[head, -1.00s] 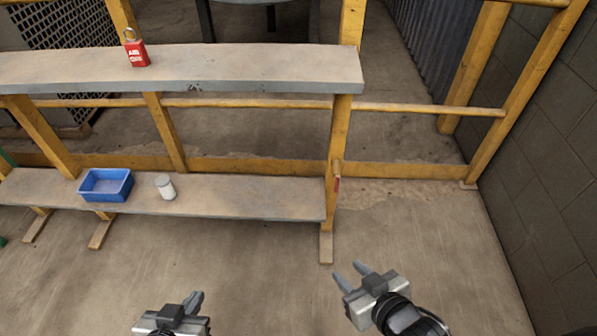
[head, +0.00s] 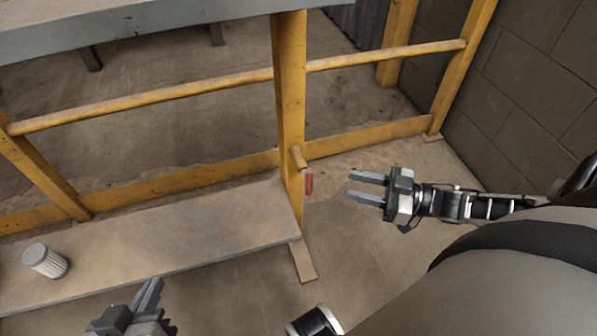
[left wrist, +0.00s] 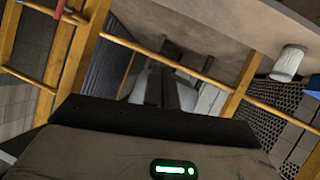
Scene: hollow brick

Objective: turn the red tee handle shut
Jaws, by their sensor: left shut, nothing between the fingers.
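The red tee handle (head: 309,184) sits at the outer side of the yellow post (head: 291,110), low down, on a short tan stem (head: 298,159). It looks upright in the head view. A red bar, apparently this handle, also shows at the top left of the left wrist view (left wrist: 45,9). My right gripper (head: 350,187) is open and empty, right of the handle, fingers pointing left towards it, with a gap between. My left gripper (head: 154,290) is shut and empty at the bottom left, in front of the low shelf. Its fingers also show in the left wrist view (left wrist: 171,78).
A white ribbed canister (head: 46,261) stands on the low shelf (head: 190,235). A grey upper shelf (head: 150,22) is at the top left. Yellow rails (head: 390,56) run behind, and a block wall (head: 540,85) stands at the right. The floor around my right gripper is clear.

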